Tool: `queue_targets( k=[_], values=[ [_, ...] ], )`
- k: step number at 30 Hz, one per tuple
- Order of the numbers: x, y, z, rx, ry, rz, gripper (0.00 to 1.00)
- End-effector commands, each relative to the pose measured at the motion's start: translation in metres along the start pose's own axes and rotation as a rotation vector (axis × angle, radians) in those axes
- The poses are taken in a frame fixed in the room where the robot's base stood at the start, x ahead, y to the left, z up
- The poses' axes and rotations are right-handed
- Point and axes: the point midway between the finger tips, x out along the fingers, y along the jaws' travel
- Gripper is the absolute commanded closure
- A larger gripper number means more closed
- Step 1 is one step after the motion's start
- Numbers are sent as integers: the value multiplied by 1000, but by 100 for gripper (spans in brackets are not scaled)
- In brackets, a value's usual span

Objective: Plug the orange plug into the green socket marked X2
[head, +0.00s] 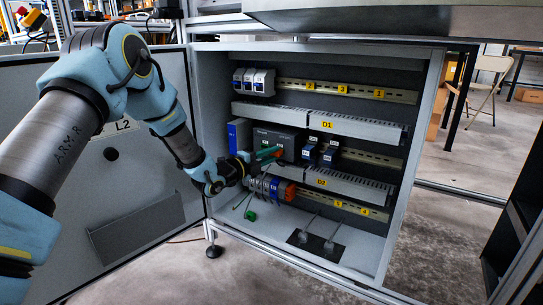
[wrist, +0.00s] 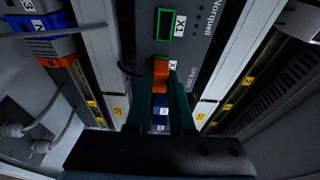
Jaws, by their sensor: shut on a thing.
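My gripper (head: 268,155) reaches into the open cabinet, its green fingers at the front of a grey device (head: 285,138). In the wrist view, the gripper (wrist: 161,85) is shut on the orange plug (wrist: 161,68), which sits between the fingertips against or just in front of the device face. A green-framed socket marked X1 (wrist: 165,24) is above it and looks empty. A label partly covered beside the plug (wrist: 172,65) starts with X; the socket at that place is hidden behind the plug. I cannot tell how deep the plug sits.
Blue modules (head: 309,151) stand right of the device. Slotted ducts (head: 345,183) run above and below it. The open cabinet door (head: 130,200) is at the left. Cables hang near the cabinet floor (head: 318,248).

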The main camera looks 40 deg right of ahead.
Motion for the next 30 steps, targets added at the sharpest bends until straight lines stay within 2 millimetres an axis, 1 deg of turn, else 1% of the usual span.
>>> queue_targets(
  k=[1,2,10,25,30],
  values=[
    [1,-1,0,0,-1,-1,78],
    [0,-1,0,0,-1,-1,75],
    [0,0,0,0,0,-1,44],
    [0,0,0,0,0,-1,44],
    [-9,0,-2,-1,-1,0,44]
  ],
)
